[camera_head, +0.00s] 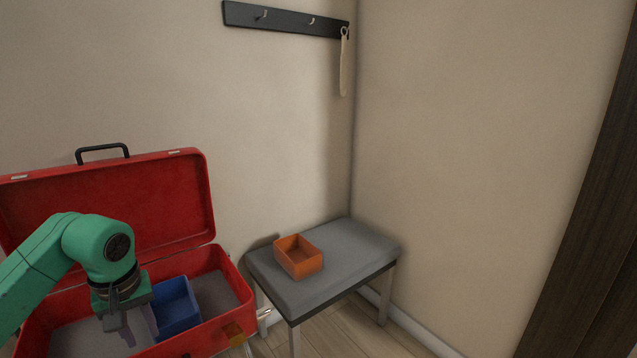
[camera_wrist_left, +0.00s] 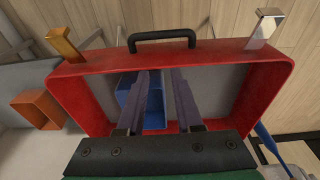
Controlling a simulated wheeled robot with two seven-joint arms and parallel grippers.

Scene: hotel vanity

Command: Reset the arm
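My left arm comes in from the left in the head view. My left gripper (camera_head: 140,335) points down over the open red case (camera_head: 222,337), beside the blue box (camera_head: 180,308) in it. In the left wrist view the two fingers of the gripper (camera_wrist_left: 163,75) stand apart with nothing held between them. The blue box (camera_wrist_left: 128,97) lies beyond and partly behind the fingers there. Whether the fingertips are below the case rim is hard to tell. My right gripper is not in view.
An orange box (camera_head: 299,257) sits on a grey bench (camera_head: 345,245) right of the case. The case lid (camera_head: 150,205) stands open at the back. A black hook rail (camera_head: 285,18) with a pale hanging item (camera_head: 344,65) is on the wall. Floor shows at the front.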

